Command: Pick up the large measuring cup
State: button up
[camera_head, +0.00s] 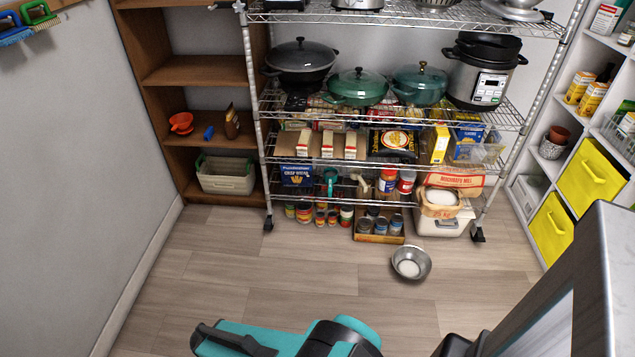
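No item can be made out for certain as the large measuring cup. An orange-red cup-like item (181,122) sits on the brown shelf at the left. My teal and black arm shows at the bottom edge, with a dark tapered part that may be my gripper (232,340). Its fingertips cannot be made out, and nothing held shows. It is well apart from the rack.
The wire rack (262,130) carries pots, a cooker and food packages, with cans and a white bin low down. A metal bowl (411,262) lies on the floor in front. White shelving with yellow bins (592,176) stands at the right. The floor at the left (215,255) is clear.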

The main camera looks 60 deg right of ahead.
aim_at(331, 173)
jog(key=u, duration=0.15)
jog(key=i, duration=0.85)
jog(key=z, duration=0.7)
jog(key=i, duration=0.7)
jog(key=z, duration=0.3)
